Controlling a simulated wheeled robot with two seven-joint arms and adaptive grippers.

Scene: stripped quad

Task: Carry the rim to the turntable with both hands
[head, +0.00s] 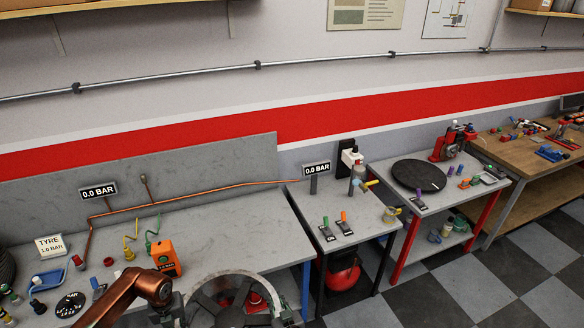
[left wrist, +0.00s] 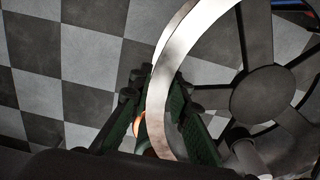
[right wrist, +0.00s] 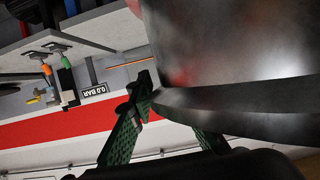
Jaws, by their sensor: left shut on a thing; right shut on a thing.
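The rim (head: 236,273), a grey metal wheel with spokes, is at the bottom of the head view, its lower part cut off. Its pale edge (left wrist: 158,85) runs between the green fingers of my left gripper (left wrist: 163,122), which is shut on it. In the right wrist view, the rim's metal wall (right wrist: 235,60) fills the upper right, and my right gripper (right wrist: 165,118) is shut on its edge. In the head view my right gripper (head: 284,318) shows at the rim's right side. The turntable (head: 418,176), a flat black disc, lies bare on a grey bench at the right.
A long grey bench (head: 230,225) with an orange box (head: 164,257) and small tools is at left. A small table (head: 330,205) with a bottle stands between it and the turntable bench. A wooden bench (head: 525,155) is far right. Checkered floor (head: 480,270) is open at front right.

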